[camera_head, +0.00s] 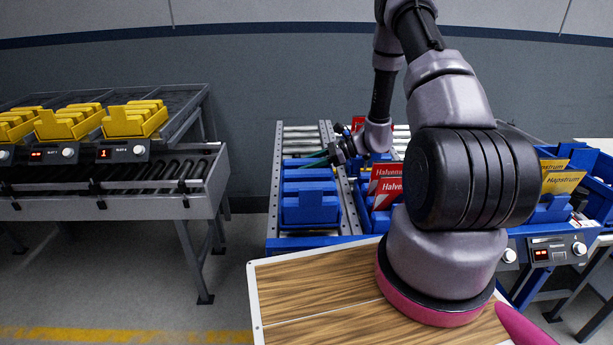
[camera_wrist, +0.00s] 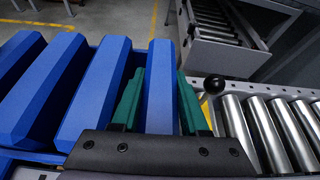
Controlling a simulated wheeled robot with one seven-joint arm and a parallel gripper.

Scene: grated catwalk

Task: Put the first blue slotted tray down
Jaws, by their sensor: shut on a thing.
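The blue slotted tray (camera_head: 310,208) is over the left lane of the roller conveyor in the head view. In the wrist view its thick blue slats (camera_wrist: 88,95) run side by side at the left. My gripper (camera_head: 308,163) reaches in from the right at the tray's far part. In the wrist view my gripper (camera_wrist: 160,85) has its green fingers on both sides of the rightmost blue slat and is shut on it. The tray looks about level. Whether its underside touches the rollers is hidden.
Bare rollers (camera_wrist: 262,130) lie right of the tray in the wrist view. Trays with red cards (camera_head: 388,186) stand close by in the neighbouring lane. Yellow slotted trays (camera_head: 133,119) sit on a rack at the left. A wooden top (camera_head: 315,290) is in front.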

